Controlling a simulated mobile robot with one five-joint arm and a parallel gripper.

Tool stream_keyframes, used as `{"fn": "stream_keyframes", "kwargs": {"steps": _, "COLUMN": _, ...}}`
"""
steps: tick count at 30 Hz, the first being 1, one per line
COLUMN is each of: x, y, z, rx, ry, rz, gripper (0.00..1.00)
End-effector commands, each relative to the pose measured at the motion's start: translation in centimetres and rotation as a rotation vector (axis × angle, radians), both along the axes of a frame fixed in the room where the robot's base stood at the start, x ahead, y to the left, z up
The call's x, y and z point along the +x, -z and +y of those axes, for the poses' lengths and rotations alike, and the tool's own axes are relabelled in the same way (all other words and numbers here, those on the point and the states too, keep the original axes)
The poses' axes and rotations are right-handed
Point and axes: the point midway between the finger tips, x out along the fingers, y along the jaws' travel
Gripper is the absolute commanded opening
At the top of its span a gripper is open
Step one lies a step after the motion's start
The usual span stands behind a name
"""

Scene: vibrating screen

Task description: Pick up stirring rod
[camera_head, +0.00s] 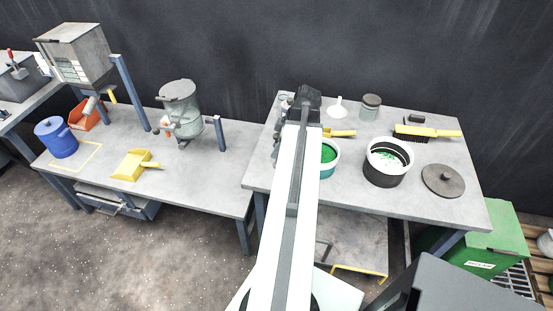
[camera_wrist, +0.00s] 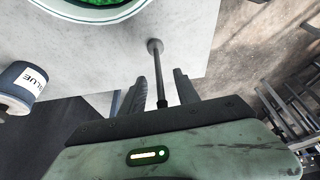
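In the wrist view, a thin dark rod with a round grey end (camera_wrist: 155,46), seemingly the stirring rod, runs from over the grey tabletop (camera_wrist: 175,20) down between the fingers of my gripper (camera_wrist: 160,85). The two dark fingers stand apart, one on each side of the rod, with gaps showing. My gripper looks open around the rod. The rod's near end is hidden by the gripper body. In the head view my white arm covers the left part of the right table (camera_head: 420,205), and I cannot make out the rod there.
A white-rimmed container of green material (camera_head: 328,155) stands close beside my arm. A black-and-white bucket (camera_head: 385,170), a dark round lid (camera_head: 443,181) and a yellow brush (camera_head: 430,131) are farther right.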

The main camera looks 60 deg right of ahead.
Motion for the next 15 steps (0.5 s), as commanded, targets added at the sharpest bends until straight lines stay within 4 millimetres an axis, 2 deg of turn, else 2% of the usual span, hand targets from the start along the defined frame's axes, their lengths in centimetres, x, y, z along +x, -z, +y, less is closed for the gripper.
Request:
{"fn": "stream_keyframes", "kwargs": {"steps": 1, "x": 0.13, "y": 0.58, "z": 0.06, "rx": 0.0, "ry": 0.0, "rz": 0.0, "gripper": 0.38}}
{"fn": "stream_keyframes", "kwargs": {"steps": 6, "x": 0.13, "y": 0.21, "z": 0.05, "rx": 0.0, "ry": 0.0, "rz": 0.0, "gripper": 0.38}}
{"fn": "stream_keyframes", "kwargs": {"steps": 7, "x": 0.13, "y": 0.21, "z": 0.05, "rx": 0.0, "ry": 0.0, "rz": 0.0, "gripper": 0.32}}
{"fn": "stream_keyframes", "kwargs": {"steps": 10, "x": 0.12, "y": 0.21, "z": 0.04, "rx": 0.0, "ry": 0.001, "rz": 0.0, "gripper": 0.04}}
{"fn": "stream_keyframes", "kwargs": {"steps": 11, "x": 0.12, "y": 0.21, "z": 0.04, "rx": 0.0, "ry": 0.001, "rz": 0.0, "gripper": 0.0}}
{"fn": "stream_keyframes", "kwargs": {"steps": 15, "x": 0.11, "y": 0.2, "z": 0.04, "rx": 0.0, "ry": 0.001, "rz": 0.0, "gripper": 0.0}}
